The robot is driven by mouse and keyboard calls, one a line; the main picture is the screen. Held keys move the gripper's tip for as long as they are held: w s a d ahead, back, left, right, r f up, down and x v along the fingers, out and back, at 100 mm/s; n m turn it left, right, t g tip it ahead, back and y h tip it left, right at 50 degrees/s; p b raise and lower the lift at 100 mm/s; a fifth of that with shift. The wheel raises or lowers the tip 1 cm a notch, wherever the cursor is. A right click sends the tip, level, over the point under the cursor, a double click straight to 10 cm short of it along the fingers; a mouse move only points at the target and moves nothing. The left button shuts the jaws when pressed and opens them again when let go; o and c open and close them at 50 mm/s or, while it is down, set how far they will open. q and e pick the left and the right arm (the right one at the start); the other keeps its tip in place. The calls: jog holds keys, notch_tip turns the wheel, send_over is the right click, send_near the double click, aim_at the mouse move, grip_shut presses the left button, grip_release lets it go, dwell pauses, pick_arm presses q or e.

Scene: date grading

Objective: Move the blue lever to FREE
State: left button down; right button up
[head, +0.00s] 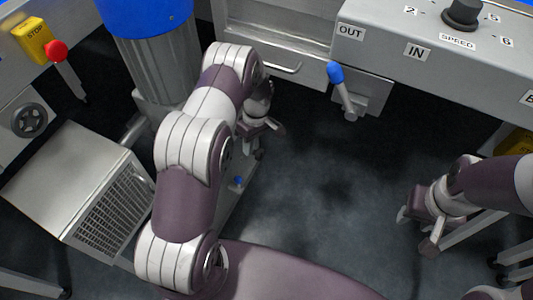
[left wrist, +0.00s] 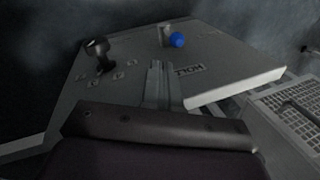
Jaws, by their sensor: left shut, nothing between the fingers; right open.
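A small lever with a blue ball knob (left wrist: 177,40) stands on a grey panel (left wrist: 110,95) in the left wrist view. A label that seems to read HOLD, turned upside down, lies beside it; I see no FREE label. A blue knob (head: 238,180) also shows in the head view, low beside my left arm, which hides most of that panel. My left gripper (left wrist: 156,68) is shut and empty, its tips a little short of the lever in the picture; contact cannot be told. It also shows in the head view (head: 262,153). My right gripper (head: 416,230) is open and empty at the right.
Another blue-tipped lever (head: 337,76) hangs by the OUT and IN labels on the far machine. A black knob (left wrist: 98,50) stands on the lever's panel. A grey vented box (head: 75,180) stands at the left. The floor between my arms is clear.

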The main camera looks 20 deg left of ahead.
pick_arm(q)
jog(key=shift+s+r+n, duration=0.15)
jog(key=shift+r+n, duration=0.2)
jog(key=shift+n, duration=0.75)
jog(key=b+x, duration=0.4)
jog(key=x, duration=0.6)
jog(key=shift+s, duration=0.15)
jog(key=shift+a, duration=0.1)
